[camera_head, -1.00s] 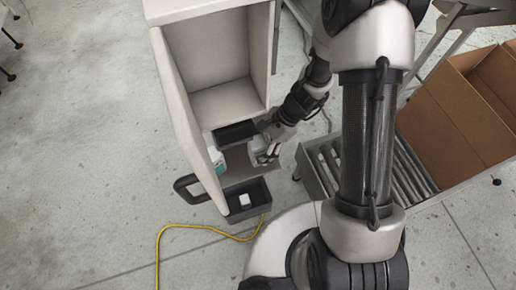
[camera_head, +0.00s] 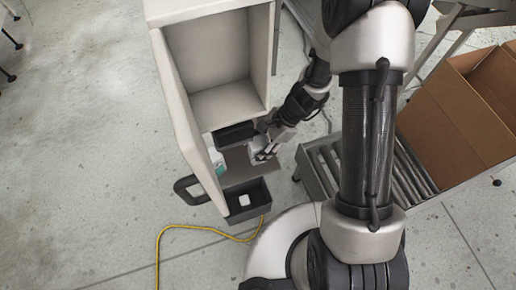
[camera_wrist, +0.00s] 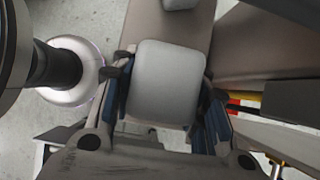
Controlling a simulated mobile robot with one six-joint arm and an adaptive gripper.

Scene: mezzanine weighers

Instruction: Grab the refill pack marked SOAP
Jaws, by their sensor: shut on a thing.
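My gripper (camera_wrist: 163,104) is shut on a pale grey pack with rounded corners (camera_wrist: 165,75), with a dark blue-padded finger on either side of it. No lettering shows on the face turned to the wrist camera, so I cannot read whether it says SOAP. In the head view my gripper (camera_head: 261,155) is at the open side of the white cart (camera_head: 187,110), over a grey-brown shelf. The held pack is hard to make out there. Another pale block (camera_wrist: 180,3) shows at the top edge of the wrist view.
A white and teal container (camera_head: 217,161) stands by the cart's side wall. A black bin (camera_head: 235,213) holds a small white item; another black tray (camera_head: 235,133) is behind it. A roller conveyor (camera_head: 325,170) and an open cardboard box (camera_head: 450,125) are to the right. A yellow cable (camera_head: 190,226) lies on the floor.

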